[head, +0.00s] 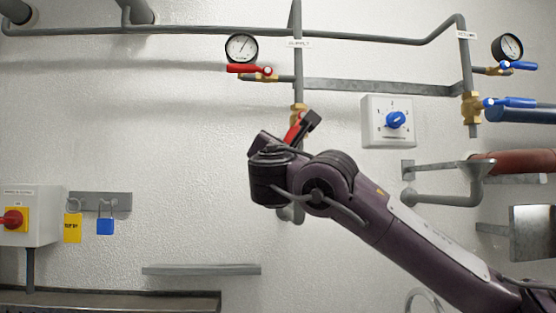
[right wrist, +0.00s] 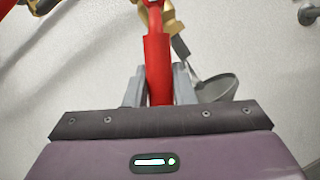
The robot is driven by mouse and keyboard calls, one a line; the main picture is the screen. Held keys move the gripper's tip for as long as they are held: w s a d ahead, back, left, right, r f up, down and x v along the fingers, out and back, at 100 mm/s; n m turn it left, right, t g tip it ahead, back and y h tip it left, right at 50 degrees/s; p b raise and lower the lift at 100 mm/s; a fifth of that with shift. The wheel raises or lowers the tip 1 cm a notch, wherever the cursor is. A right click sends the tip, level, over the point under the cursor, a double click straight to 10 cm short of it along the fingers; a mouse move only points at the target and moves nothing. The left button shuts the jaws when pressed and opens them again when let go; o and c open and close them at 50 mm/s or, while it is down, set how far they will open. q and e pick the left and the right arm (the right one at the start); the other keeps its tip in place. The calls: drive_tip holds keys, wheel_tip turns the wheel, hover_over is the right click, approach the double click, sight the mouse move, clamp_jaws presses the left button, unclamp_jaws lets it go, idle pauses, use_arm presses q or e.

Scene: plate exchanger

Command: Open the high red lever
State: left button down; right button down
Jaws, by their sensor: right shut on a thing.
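The high red lever (head: 246,69) lies level on its small brass valve just below the left gauge in the head view. A lower red lever (head: 293,131) slants at the brass valve (head: 299,110) on the vertical supply pipe, partly hidden by my right arm. My right gripper (right wrist: 158,88) is shut on the lower red lever, whose handle runs up between its fingers in the right wrist view. In the head view the same gripper (head: 311,123) is partly visible at that lever. My left gripper is out of view.
A pressure gauge (head: 241,47) sits above the high lever. A dial box (head: 388,121) is right of the supply pipe. Blue levers (head: 509,102) and another gauge (head: 507,47) are at the far right. The wall left of the supply pipe is mostly bare.

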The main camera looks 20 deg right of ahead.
drive_tip(key=shift+s+d+f+n+t+y+b, duration=0.1)
drive_tip(key=shift+d+f+n+t+y+b, duration=0.4)
drive_tip(key=shift+n, duration=0.4)
drive_tip(key=shift+a+r, duration=0.1)
drive_tip(key=shift+r, duration=0.05)
drive_tip(key=c, duration=1.2)
unclamp_jaws()
drive_tip(key=shift+r, duration=0.1)
drive_tip(key=b+v, duration=0.3)
drive_tip(key=v, duration=0.5)
drive_tip(key=shift+b, duration=0.35)
